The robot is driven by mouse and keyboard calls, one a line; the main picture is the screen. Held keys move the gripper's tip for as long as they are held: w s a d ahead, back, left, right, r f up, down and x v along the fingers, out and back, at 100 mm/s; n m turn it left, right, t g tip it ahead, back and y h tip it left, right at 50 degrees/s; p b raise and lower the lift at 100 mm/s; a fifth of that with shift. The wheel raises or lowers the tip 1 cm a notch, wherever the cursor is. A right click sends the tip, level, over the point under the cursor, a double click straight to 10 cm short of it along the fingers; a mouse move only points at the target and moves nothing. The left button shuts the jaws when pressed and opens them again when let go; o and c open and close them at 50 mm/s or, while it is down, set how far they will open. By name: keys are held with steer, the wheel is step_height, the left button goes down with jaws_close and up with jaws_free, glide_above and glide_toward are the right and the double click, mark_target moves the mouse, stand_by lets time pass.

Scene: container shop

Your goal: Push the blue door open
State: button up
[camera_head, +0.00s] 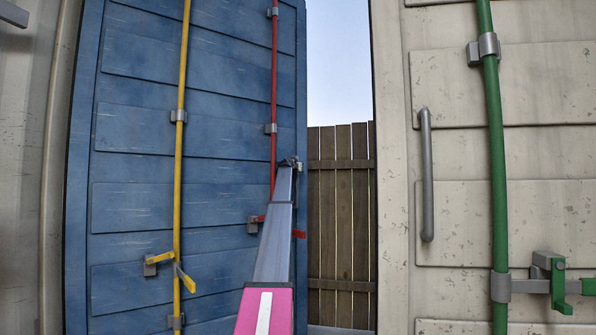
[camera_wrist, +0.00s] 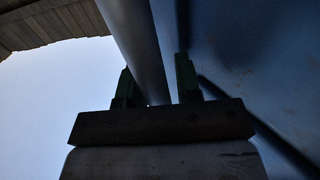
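The blue door (camera_head: 140,205) fills the left of the head view and carries a yellow rod (camera_head: 180,115) and a red rod (camera_head: 274,75). An open gap shows between its right edge and the beige door. My gripper (camera_head: 291,163) is at the blue door's right edge, small and partly hidden by my arm. In the wrist view my gripper (camera_wrist: 155,85) has its two dark fingers apart. A grey bar (camera_wrist: 137,45) runs between them, close to the left finger, with a slim gap at the right finger. A blue surface (camera_wrist: 250,60) lies to the right.
The beige door (camera_head: 460,150) stands on the right with a grey handle (camera_head: 427,175) and a green rod (camera_head: 495,150). A wooden fence (camera_head: 343,215) shows through the gap. A yellow lever (camera_head: 184,277) sticks out low on the blue door.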

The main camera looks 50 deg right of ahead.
steer(key=v, duration=1)
steer(key=shift+a, duration=0.4)
steer(key=shift+s, duration=0.2)
